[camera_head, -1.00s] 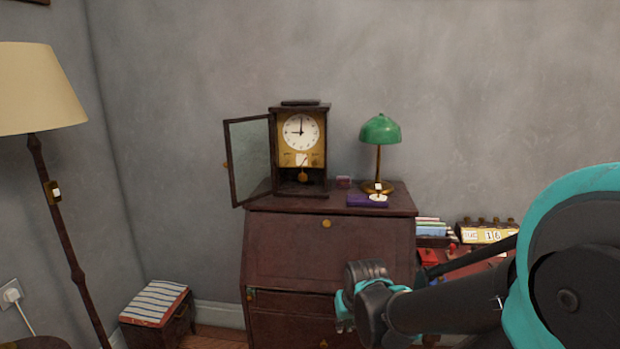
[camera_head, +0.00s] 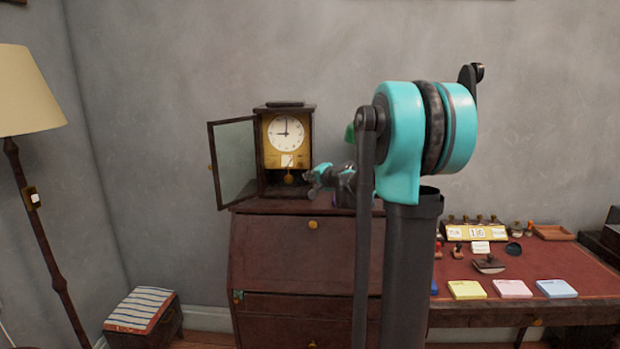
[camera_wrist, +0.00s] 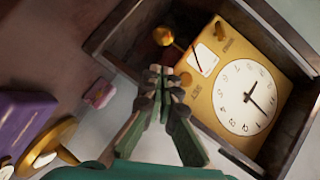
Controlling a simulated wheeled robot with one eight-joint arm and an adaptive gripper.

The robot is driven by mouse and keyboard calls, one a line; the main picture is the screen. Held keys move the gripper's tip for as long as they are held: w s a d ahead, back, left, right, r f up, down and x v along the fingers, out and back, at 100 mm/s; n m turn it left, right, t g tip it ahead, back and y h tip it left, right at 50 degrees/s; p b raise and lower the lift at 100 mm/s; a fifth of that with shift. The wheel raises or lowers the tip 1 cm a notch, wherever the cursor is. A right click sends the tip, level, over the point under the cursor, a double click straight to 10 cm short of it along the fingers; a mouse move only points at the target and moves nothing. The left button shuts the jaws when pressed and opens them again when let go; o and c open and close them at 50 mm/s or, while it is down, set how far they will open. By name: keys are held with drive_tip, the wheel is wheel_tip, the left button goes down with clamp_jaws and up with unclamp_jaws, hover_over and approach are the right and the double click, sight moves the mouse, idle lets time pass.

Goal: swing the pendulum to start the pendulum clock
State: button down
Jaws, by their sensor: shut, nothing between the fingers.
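The pendulum clock (camera_head: 285,133) stands on top of the brown bureau, with its glass door (camera_head: 236,162) swung open to the left. Its white dial shows about nine o'clock. The brass pendulum bob (camera_head: 289,179) hangs low in the case; in the wrist view the bob (camera_wrist: 163,36) shows at the upper left of the gold face plate. My gripper (camera_head: 312,182) is just right of the open clock case. In the wrist view my gripper (camera_wrist: 160,72) is shut and empty, its tips near the pendulum and the plate's lower edge. I cannot tell if they touch anything.
A purple book (camera_wrist: 22,122) and a brass lamp base (camera_wrist: 50,143) lie beside the clock, close to my gripper. The brown bureau (camera_head: 290,255) stands below. A desk (camera_head: 520,268) with notepads is at right, a floor lamp (camera_head: 25,100) at left.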

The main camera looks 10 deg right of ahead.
sight(289, 179)
drive_tip(key=x, duration=0.8)
drive_tip(key=shift+w+a+f, duration=0.1)
drive_tip(key=shift+w+f, duration=0.05)
drive_tip(key=shift+w, duration=0.05)
